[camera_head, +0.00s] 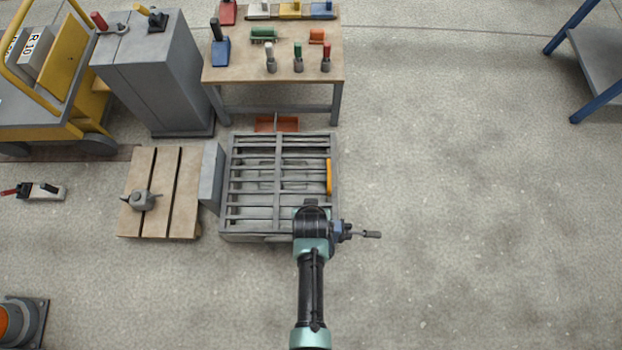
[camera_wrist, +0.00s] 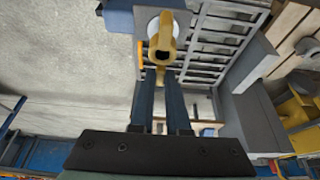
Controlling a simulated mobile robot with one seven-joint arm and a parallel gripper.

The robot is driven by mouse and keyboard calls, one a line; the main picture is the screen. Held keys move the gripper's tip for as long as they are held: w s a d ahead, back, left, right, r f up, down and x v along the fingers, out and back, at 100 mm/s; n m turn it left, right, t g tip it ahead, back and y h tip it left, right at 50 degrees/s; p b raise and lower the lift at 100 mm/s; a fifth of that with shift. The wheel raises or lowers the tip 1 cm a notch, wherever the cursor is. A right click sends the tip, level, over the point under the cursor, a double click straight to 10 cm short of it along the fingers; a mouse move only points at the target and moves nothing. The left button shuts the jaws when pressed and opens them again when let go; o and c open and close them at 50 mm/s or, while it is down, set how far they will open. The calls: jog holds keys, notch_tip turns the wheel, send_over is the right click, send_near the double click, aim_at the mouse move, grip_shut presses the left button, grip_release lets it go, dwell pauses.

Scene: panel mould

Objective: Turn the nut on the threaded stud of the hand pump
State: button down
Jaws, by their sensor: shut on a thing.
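In the wrist view, my gripper (camera_wrist: 162,73) has two dark blue fingers reaching up to a brass-coloured part (camera_wrist: 162,38) with a dark hole in its end. The fingers are shut on this part, which may be the nut; its outline at the fingertips is small and unclear. A round pale disc (camera_wrist: 146,24) lies behind it, beside a blue block (camera_wrist: 118,17). In the head view, a blue body (camera_head: 338,228), likely the hand pump, shows beside my arm's end with a grey rod (camera_head: 370,234) pointing right. My arm hides the fingers and stud there.
A grey slatted frame (camera_head: 235,190) with a yellow bar (camera_head: 329,177) is just left of and beyond my arm. A wooden pallet (camera_head: 185,222), grey cabinet (camera_head: 150,75) and tool table (camera_head: 225,72) stand farther left and back.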

jog(key=shift+f+b, duration=0.85)
jog(key=shift+f, duration=0.25)
jog(key=c, duration=0.8)
grip_release()
jog(key=shift+r, duration=0.1)
jog(key=p+v, duration=0.5)
jog(key=v, duration=0.8)
